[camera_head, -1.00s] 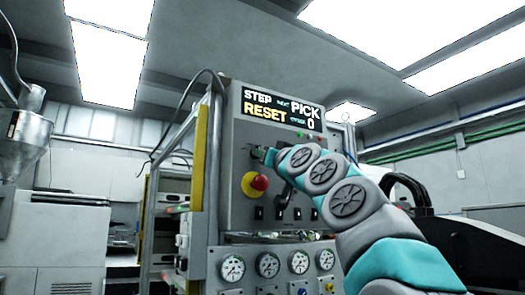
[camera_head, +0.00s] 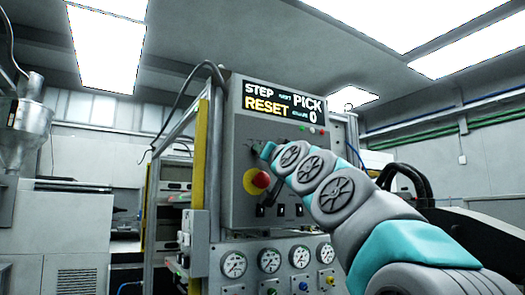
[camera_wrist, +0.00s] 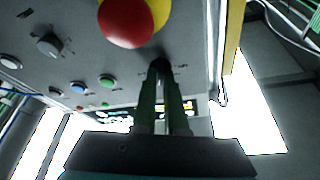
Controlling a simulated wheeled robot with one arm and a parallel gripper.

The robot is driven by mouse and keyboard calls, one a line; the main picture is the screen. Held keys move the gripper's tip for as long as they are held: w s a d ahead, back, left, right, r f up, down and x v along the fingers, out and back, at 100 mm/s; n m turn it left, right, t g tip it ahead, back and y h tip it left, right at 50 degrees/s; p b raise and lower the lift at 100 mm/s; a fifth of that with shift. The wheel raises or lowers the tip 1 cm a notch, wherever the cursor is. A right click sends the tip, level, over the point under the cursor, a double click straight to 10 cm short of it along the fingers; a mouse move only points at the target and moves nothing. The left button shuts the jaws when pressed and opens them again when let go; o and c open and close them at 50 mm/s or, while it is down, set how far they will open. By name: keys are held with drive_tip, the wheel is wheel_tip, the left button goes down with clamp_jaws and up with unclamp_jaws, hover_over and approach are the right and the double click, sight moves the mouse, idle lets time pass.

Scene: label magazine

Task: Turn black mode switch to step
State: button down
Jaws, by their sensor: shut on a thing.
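The black mode switch (camera_wrist: 160,66) is a small dark knob on the grey control panel (camera_head: 242,135), beside the red and yellow emergency button (camera_head: 257,181). In the wrist view my gripper (camera_wrist: 161,82) is shut on the switch, its two dark fingers on either side of the knob. In the head view my gripper (camera_head: 266,151) reaches the panel below the display (camera_head: 284,105), and my arm hides part of the panel. The display reads STEP, NEXT PICK, RESET and 0. The switch's pointing direction is not clear.
The red button (camera_wrist: 128,22) is close to my fingers in the wrist view. Green (camera_wrist: 106,80), blue (camera_wrist: 78,88) and white (camera_wrist: 56,92) buttons lie to the left, with a grey knob (camera_wrist: 48,44). Several gauges (camera_head: 269,260) sit below the panel.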

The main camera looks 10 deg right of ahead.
drive_tip(key=c, duration=1)
unclamp_jaws()
drive_tip(key=shift+o, duration=0.2)
drive_tip(key=b+v, duration=0.1)
drive_tip(key=v, duration=0.6)
drive_tip(key=shift+s, duration=0.4)
drive_tip(key=shift+d+f, duration=0.1)
